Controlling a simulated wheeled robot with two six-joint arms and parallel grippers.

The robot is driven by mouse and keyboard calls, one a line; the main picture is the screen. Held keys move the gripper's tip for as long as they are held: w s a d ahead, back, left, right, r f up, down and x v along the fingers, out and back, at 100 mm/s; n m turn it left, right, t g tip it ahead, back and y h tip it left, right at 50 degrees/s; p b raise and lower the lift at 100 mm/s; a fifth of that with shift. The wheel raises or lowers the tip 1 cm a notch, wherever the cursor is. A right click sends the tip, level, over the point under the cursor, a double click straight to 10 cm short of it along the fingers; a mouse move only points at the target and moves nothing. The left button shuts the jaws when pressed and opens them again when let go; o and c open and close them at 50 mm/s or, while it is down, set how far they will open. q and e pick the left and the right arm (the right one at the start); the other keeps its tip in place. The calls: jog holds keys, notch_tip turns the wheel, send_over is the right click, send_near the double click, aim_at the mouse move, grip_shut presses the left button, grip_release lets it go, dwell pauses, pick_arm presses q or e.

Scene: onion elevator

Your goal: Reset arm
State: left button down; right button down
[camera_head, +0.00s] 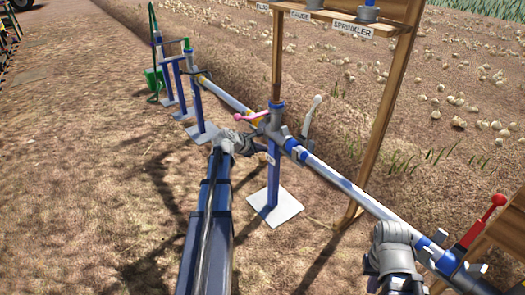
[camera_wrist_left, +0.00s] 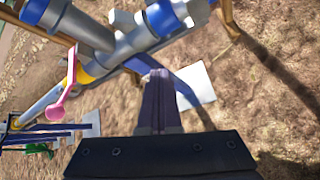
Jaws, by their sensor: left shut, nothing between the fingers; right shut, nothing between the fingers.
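My left arm (camera_head: 206,225) reaches up the middle of the head view. Its grey wrist (camera_head: 236,142) is just left of the pipe joint on a blue post (camera_head: 273,185). In the left wrist view my left gripper (camera_wrist_left: 159,80) is shut and empty, its dark fingers together. Its tips overlap the blue post near the white base plate (camera_wrist_left: 196,82); I cannot tell whether they touch. My right arm's grey wrist (camera_head: 392,245) is at the lower right, close to the pipe; its gripper is shut, with the fingers hard to make out.
A long grey pipe (camera_head: 340,180) crosses diagonally past both arms. A pink lever (camera_head: 250,117) is at the middle joint and a red lever (camera_head: 483,222) at the right. A wooden frame (camera_head: 392,90) with a sprinkler sign stands behind. Bare ground (camera_head: 80,200) is open at left.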

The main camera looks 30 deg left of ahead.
dwell(0.4)
pick_arm(q)
jog(key=s+d+f+m+g+p, duration=0.1)
jog(key=s+d+f+m+g, duration=0.15)
jog(key=d+m, duration=0.45)
jog(key=s+d+f+m+g+h, duration=0.1)
jog(key=s+d+m+g, duration=0.15)
jog(key=d, duration=0.75)
jog(key=s+d+f+m+g+p, duration=0.1)
jog(key=s+d+m, duration=0.35)
jog(key=d, duration=0.45)
jog(key=s+d+m+g+y+p, duration=0.1)
jog(key=s+d+m+g+y, duration=0.1)
jog(key=s+d+m, duration=0.55)
jog(key=s+d+m+g+y, duration=0.25)
jog(key=s+d+m, duration=0.25)
jog(key=s+m, duration=0.45)
notch_tip(320, 180, up, 37)
jog(key=p, duration=3.8)
